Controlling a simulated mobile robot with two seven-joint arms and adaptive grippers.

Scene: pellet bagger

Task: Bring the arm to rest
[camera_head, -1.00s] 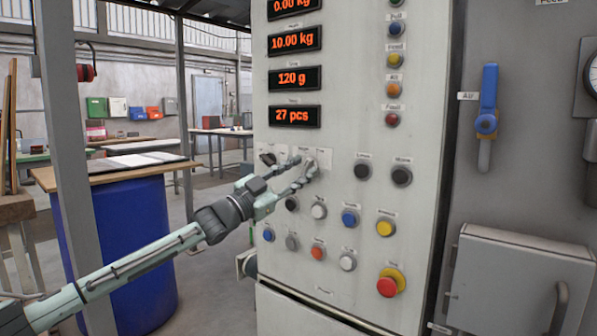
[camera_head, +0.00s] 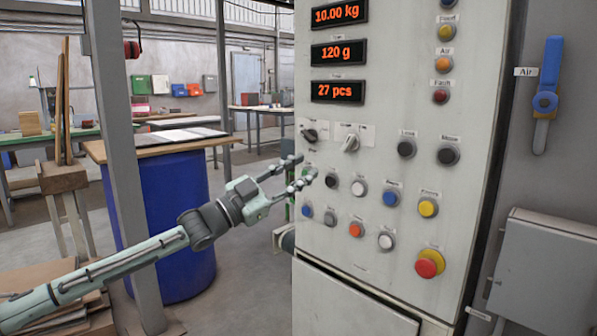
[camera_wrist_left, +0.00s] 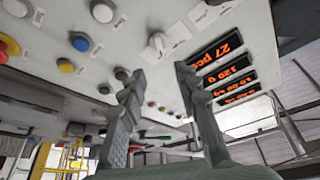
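My left arm comes in from the left in the head view. Its gripper (camera_head: 303,172) is open and empty, with the two fingers apart, in front of the left edge of the white control panel (camera_head: 400,265). The fingertips appear just below the black rotary knob (camera_head: 309,134) and the white rotary knob (camera_head: 350,143). Whether they touch the panel cannot be told. In the left wrist view both fingers (camera_wrist_left: 152,80) stand apart with nothing between them, and the white knob (camera_wrist_left: 158,42) shows beyond them. My right gripper is not in view.
The panel carries several buttons, including a red emergency button (camera_head: 428,263), and lit displays (camera_head: 338,91). A blue lever (camera_head: 546,90) and a grey box (camera_head: 548,265) are at right. A blue barrel (camera_head: 165,215) and a grey post (camera_head: 118,150) stand behind my arm.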

